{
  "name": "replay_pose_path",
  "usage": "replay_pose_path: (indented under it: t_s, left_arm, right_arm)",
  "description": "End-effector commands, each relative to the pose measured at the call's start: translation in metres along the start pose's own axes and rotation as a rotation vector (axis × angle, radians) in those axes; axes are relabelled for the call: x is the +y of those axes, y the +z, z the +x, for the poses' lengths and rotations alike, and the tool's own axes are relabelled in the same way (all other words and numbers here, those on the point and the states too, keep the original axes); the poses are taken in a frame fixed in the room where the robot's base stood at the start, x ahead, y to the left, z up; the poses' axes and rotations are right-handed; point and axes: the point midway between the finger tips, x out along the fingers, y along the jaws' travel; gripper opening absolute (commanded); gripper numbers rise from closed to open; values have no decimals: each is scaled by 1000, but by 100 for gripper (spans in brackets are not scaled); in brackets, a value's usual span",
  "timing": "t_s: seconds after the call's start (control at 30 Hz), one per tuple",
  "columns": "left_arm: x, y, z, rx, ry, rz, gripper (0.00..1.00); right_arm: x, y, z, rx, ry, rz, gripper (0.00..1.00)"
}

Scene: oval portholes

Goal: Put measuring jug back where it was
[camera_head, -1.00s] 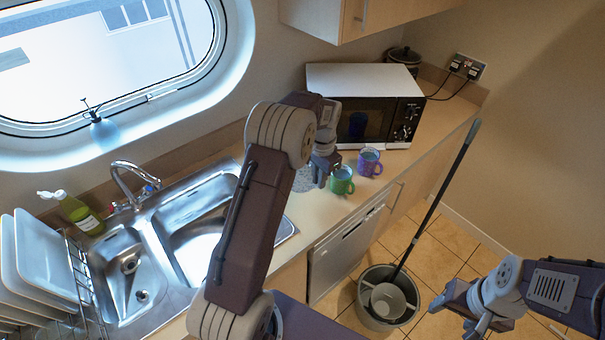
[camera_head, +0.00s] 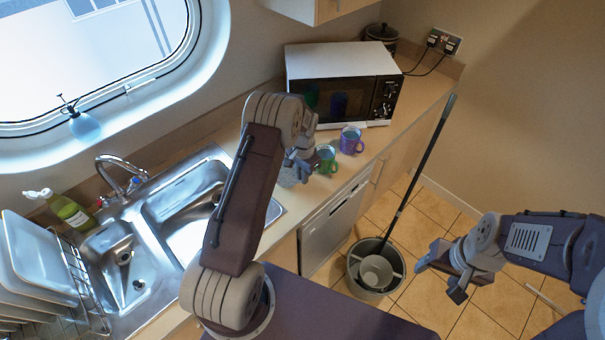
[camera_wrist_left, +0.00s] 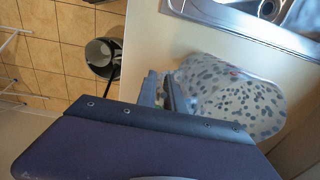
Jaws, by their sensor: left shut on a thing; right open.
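The measuring jug, whitish with grey-blue speckles, shows large in the left wrist view (camera_wrist_left: 235,105), over the pale worktop beside the steel sink. In the head view only a small part of the jug (camera_head: 288,177) shows, the rest hidden behind my left arm. My left gripper (camera_head: 300,168) is shut on the jug; its fingers (camera_wrist_left: 162,92) show at the jug's side in the left wrist view. I cannot tell whether the jug's base touches the worktop. My right gripper (camera_head: 439,279) is open and empty, out over the tiled floor.
A green mug (camera_head: 326,161) stands close right of the left gripper, with a purple mug (camera_head: 351,141) beyond it. A microwave (camera_head: 341,83) stands behind them. The sink (camera_head: 186,204) lies left of my arm. A bucket (camera_head: 374,286) with a long-handled mop stands on the floor.

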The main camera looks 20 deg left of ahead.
Motion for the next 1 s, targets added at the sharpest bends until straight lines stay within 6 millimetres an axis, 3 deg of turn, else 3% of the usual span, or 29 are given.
replay_pose_path:
  t_s: [0.27,0.3,0.37,0.77,1.0]
  left_arm:
    - [0,0,3,1,-1,0,0]
    - [0,0,3,1,0,0,18]
    - [0,0,2,1,0,0,34]
    - [0,-1,-3,3,-2,0,34]
    - [-1,-2,-43,6,-3,0,34]
  right_arm:
    - [0,0,3,0,0,0,61]
    - [0,0,3,0,0,0,61]
    - [0,0,2,0,0,0,61]
    - [0,0,3,0,0,0,61]
    - [0,2,18,0,0,0,61]
